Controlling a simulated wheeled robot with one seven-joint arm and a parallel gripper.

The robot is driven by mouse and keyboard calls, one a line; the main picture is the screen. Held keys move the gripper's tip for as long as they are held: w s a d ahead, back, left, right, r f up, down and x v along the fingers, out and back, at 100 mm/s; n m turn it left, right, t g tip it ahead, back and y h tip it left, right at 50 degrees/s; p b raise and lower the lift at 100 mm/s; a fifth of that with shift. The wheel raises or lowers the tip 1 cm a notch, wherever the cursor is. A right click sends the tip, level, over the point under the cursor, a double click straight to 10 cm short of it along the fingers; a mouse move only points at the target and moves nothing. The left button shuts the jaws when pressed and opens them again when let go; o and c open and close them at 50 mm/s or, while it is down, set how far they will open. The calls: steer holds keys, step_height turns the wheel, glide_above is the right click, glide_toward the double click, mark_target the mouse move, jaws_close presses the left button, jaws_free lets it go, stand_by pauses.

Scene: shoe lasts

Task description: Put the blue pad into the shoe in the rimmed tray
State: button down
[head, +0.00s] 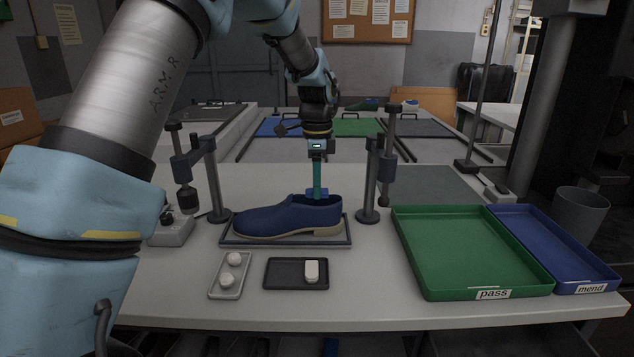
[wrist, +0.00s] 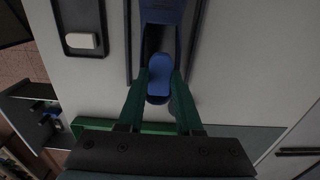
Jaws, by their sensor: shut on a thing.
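A blue shoe (head: 270,219) with a pale sole lies in the shallow dark rimmed tray (head: 350,238), toe to the left. Its heel opening is at the right, below my gripper (head: 318,190). My gripper points down and is shut on the blue pad (head: 312,195), which shows just above the shoe's opening. In the wrist view the blue pad (wrist: 160,80) sits between the green fingers of my gripper (wrist: 161,76). The shoe (wrist: 162,12) is at the top there, with its dark opening partly behind the pad. I cannot tell whether the pad touches the shoe.
Dark clamp posts stand left (head: 213,180) and right (head: 371,180) of the shoe. In front are a small pale tray (head: 220,292) with two round white things and a dark tray (head: 283,274) with a white block. A green "pass" tray (head: 470,262) and blue "mend" tray (head: 555,245) are at right.

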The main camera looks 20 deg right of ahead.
stand_by(0.3)
steer(key=c, duration=0.5)
jaws_free()
steer(key=shift+r, duration=0.1)
steer(key=shift+r+p, duration=3.25)
steer(key=shift+r, duration=0.75)
steer(key=shift+s+f, duration=0.1)
